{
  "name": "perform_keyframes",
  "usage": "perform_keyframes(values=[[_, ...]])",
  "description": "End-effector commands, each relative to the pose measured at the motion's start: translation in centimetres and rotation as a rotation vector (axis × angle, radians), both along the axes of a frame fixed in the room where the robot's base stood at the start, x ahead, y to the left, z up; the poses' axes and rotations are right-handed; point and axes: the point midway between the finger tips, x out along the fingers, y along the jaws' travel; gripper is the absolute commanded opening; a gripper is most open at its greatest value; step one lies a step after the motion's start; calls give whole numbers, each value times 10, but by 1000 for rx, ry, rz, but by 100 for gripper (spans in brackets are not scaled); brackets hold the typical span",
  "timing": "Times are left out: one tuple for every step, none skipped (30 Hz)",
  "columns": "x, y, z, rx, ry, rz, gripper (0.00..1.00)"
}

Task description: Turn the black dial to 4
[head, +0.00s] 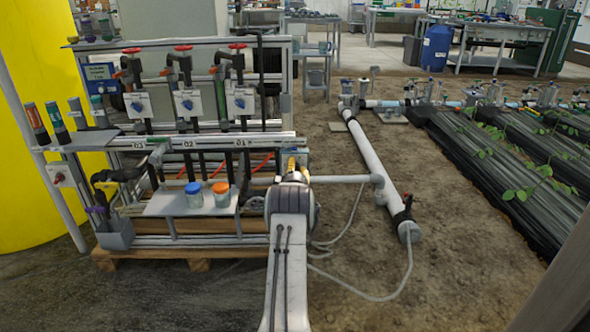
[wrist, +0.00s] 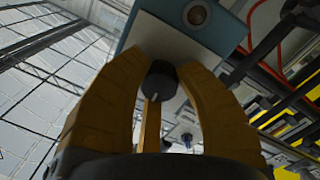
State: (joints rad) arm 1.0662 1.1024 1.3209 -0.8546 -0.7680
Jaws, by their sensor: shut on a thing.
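The black dial (wrist: 160,80) shows in the wrist view, on the pale face of a blue-edged box (wrist: 150,35). My gripper (wrist: 163,72) has its yellow fingers around the dial and is shut on it. A small light mark shows at the dial's lower left edge in the picture. I cannot read any numbers around it. In the head view my gripper (head: 292,168) is at the right end of the skid, mostly behind my own arm, and the dial is hidden there.
A round knob or button (wrist: 197,14) sits on the same box. The skid (head: 215,140) has red-handled valves and a shelf with a blue-lidded jar (head: 194,195) and an orange-lidded jar (head: 221,194). A grey pipe (head: 370,165) and a loose hose lie to the right.

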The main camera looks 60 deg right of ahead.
Motion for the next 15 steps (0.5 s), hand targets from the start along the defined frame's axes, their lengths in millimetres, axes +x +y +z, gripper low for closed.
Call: perform_keyframes(values=[[0,0,-2,4,2,0,0],[0,0,-2,3,3,0,0],[0,0,-2,1,7,0,0],[0,0,-2,-4,15,0,0],[0,0,-2,-12,28,0,0],[0,0,-2,-25,50,-1,0],[0,0,-3,-39,71,-1,0],[0,0,-3,-53,95,-1,0],[0,0,-3,-72,126,-1,0],[0,0,-3,-86,148,-1,0],[0,0,-3,-100,170,-1,0],[0,0,-3,-116,196,-1,0],[0,0,-3,-127,213,-2,0],[0,0,-3,-137,230,-2,0],[0,0,-2,-147,246,-2,0]])
